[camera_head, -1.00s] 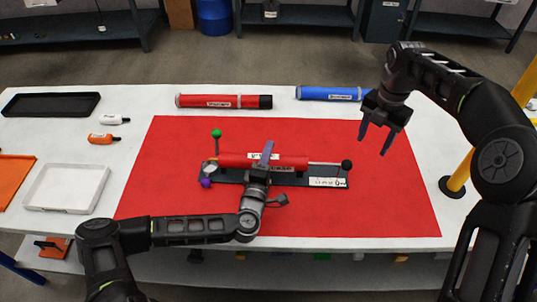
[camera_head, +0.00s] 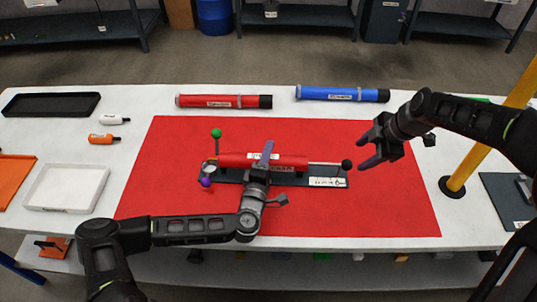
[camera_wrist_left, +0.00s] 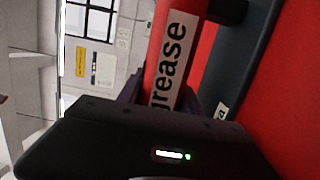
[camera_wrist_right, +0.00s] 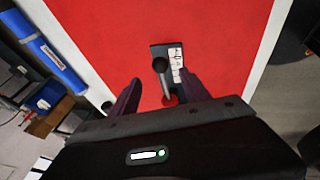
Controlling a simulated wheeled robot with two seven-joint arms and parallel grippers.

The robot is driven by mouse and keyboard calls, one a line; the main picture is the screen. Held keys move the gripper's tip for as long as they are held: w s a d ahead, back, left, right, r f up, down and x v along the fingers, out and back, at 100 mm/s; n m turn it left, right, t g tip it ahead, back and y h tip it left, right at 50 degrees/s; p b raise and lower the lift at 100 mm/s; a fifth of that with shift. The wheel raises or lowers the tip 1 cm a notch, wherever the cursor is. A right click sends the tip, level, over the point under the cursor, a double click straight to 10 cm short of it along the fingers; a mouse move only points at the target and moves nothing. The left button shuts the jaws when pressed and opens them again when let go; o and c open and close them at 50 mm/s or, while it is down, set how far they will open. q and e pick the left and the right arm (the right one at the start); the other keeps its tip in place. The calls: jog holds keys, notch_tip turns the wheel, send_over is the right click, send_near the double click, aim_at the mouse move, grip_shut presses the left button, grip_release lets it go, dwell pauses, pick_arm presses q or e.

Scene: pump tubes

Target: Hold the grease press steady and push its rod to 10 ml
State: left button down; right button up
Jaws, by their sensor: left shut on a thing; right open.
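The grease press is a red cylinder (camera_head: 290,162) lying on a dark base (camera_head: 233,177) on the red mat. Its label reads "grease" in the left wrist view (camera_wrist_left: 167,65). A rod with a black ball knob (camera_head: 346,165) sticks out of its right end; the knob also shows in the right wrist view (camera_wrist_right: 160,65). A white scale label (camera_head: 327,182) lies on the base below the rod. My left gripper (camera_head: 266,155) is shut around the cylinder's middle. My right gripper (camera_head: 367,149) is open, just right of the knob and apart from it, its fingers pointing left.
A red tube (camera_head: 224,101) and a blue tube (camera_head: 342,94) lie behind the mat (camera_head: 390,215). A yellow post (camera_head: 483,150) stands at the right. Green (camera_head: 216,133) and purple (camera_head: 206,182) knobs and a gauge (camera_head: 209,169) sit at the press's left end.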

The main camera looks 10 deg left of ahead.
aim_at(350, 163)
jog(key=x, duration=1)
jog(key=shift+r, duration=0.1)
jog(key=shift+c, duration=0.5)
grip_shut()
